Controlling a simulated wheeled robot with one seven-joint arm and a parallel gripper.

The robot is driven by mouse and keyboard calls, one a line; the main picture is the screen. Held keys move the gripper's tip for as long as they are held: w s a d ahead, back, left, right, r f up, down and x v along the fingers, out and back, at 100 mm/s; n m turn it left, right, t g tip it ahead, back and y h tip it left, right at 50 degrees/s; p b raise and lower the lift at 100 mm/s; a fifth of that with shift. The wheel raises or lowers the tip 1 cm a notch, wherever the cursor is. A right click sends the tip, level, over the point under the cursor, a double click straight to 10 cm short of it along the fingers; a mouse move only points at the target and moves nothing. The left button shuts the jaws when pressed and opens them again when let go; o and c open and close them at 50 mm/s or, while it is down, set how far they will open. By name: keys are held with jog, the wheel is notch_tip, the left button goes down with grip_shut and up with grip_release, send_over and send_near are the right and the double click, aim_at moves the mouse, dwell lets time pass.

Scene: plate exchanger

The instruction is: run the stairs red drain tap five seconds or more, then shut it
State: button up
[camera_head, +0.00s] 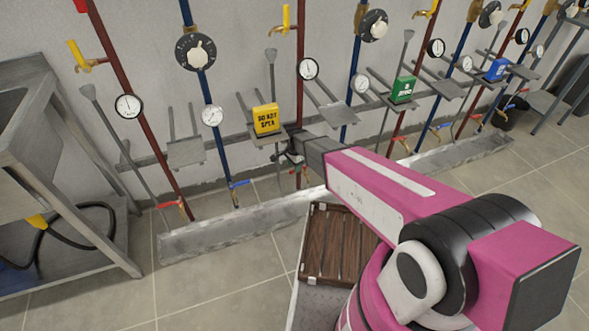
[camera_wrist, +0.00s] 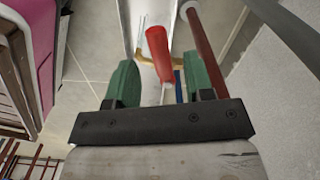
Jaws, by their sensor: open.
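My gripper (camera_head: 293,157) reaches to the pipe wall just below the yellow sign in the head view. In the wrist view my gripper (camera_wrist: 162,84) is open, with one green finger pad on each side of a gap. A red tap handle (camera_wrist: 157,50) on a brass body (camera_wrist: 146,59) shows just beyond and between the pads, with no visible contact. In the head view this spot is mostly hidden by my gripper. Another red-handled tap (camera_head: 172,203) is low on the far-left red pipe. I cannot read which tap is labelled stairs.
A yellow sign (camera_head: 266,119), a green sign (camera_head: 403,89) and a blue sign (camera_head: 497,69) stand along the pipes. A low grey kerb (camera_head: 225,235) runs below the taps. A wooden slatted crate (camera_head: 338,245) is beside my arm. A metal bench (camera_head: 75,190) stands left.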

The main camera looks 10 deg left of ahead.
jog(key=shift+f, duration=1.2)
grip_shut()
jog(key=shift+s+d, duration=0.1)
jog(key=d+n, duration=0.7)
jog(key=n, duration=0.8)
jog(key=shift+s+d, duration=0.15)
jog(key=shift+s, duration=0.15)
